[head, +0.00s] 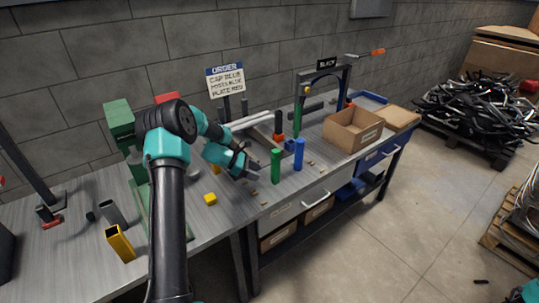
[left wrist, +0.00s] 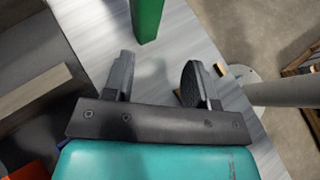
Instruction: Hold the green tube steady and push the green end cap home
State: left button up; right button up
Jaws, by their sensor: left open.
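A green tube (head: 276,166) stands upright near the front edge of the bench. It also shows at the top of the left wrist view (left wrist: 147,20), beyond the fingertips. My left gripper (head: 256,172) is just left of the tube in the head view. In the left wrist view its two fingers (left wrist: 157,75) are apart with nothing between them, and the tube is not touched. I cannot make out a separate green end cap. My right gripper is not in view.
A blue tube (head: 299,154) stands right of the green one. A cardboard box (head: 353,129) and a dark frame (head: 323,88) stand farther right and back. Small pieces lie along the front edge.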

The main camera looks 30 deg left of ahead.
aim_at(273, 175)
pick_arm(q)
jog(key=shift+w+a+r+n+t, duration=0.15)
jog(key=shift+a+r+n+t, duration=0.1)
jog(key=shift+a, duration=0.25)
jog(key=shift+w+a+r+n+t, duration=0.15)
jog(key=shift+a+r+n, duration=0.1)
jog(key=shift+a, duration=0.2)
jog(key=shift+w+d+f, duration=0.1)
jog(key=shift+x, duration=4.9)
jog(key=shift+c, duration=0.5)
jog(key=c, duration=0.3)
jog(key=shift+c, duration=0.4)
